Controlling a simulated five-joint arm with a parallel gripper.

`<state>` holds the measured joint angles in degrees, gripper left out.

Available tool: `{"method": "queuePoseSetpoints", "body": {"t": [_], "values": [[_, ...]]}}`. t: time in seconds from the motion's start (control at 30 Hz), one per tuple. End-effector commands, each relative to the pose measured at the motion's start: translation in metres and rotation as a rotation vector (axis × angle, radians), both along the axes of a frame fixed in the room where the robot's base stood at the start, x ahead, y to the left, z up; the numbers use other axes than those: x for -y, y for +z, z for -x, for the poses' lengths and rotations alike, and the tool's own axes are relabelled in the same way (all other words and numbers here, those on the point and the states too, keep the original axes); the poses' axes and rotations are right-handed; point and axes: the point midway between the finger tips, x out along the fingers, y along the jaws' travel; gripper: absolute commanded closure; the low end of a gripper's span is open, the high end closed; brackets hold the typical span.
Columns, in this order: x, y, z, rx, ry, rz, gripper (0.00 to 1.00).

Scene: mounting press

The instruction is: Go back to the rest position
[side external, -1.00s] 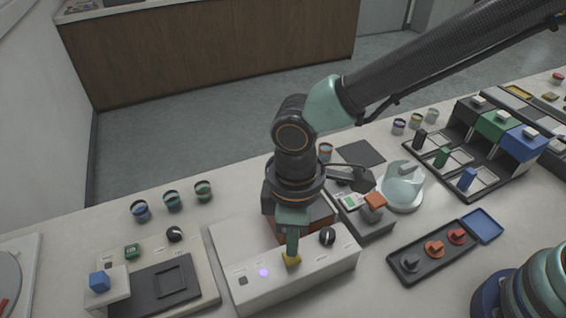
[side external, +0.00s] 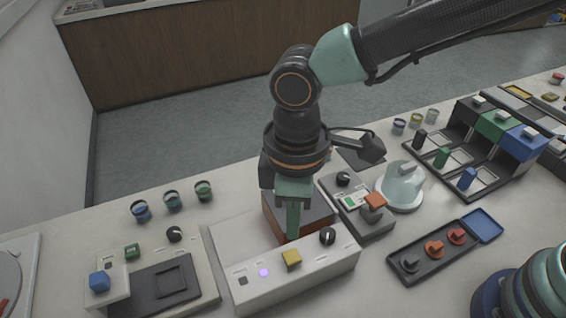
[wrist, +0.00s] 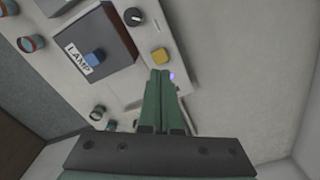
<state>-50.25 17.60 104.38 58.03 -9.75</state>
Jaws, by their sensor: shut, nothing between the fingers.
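My gripper (side external: 292,232) is shut and empty, its green fingers pointing down. In the side view it shows just behind and above the yellow button (side external: 291,258) of the white press unit (side external: 238,291), apart from the button. In the wrist view the closed fingers (wrist: 161,76) end close to the yellow button (wrist: 160,55) and a small violet light (wrist: 172,77). The brown and dark block (side external: 272,224) on the press is partly hidden behind my gripper.
A black tray (side external: 408,270) lies front right. A panel with a blue button (side external: 99,281) stands left. Several small jars (side external: 172,200) line the back edge.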

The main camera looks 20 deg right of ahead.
Motion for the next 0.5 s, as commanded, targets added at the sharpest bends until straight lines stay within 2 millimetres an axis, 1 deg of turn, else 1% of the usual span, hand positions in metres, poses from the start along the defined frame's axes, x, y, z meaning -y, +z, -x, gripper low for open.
{"method": "queuePoseSetpoints", "body": {"t": [0.07,0.13,0.17,0.23,0.27,0.37,0.4,0.47,0.5], "values": [[0.001,0.001,-0.001,0.001,-0.003,-0.002,1.00],[0.006,0.005,-0.005,0.007,-0.021,-0.009,1.00],[0.010,0.007,-0.007,0.011,-0.035,-0.013,1.00],[0.026,0.017,-0.017,0.029,-0.087,-0.033,1.00],[0.035,0.023,-0.022,0.038,-0.116,-0.042,1.00],[0.073,0.043,-0.039,0.080,-0.234,-0.082,1.00],[0.090,0.051,-0.044,0.099,-0.287,-0.098,1.00],[0.115,0.061,-0.050,0.128,-0.365,-0.120,1.00],[0.132,0.067,-0.053,0.149,-0.415,-0.134,1.00]]}}
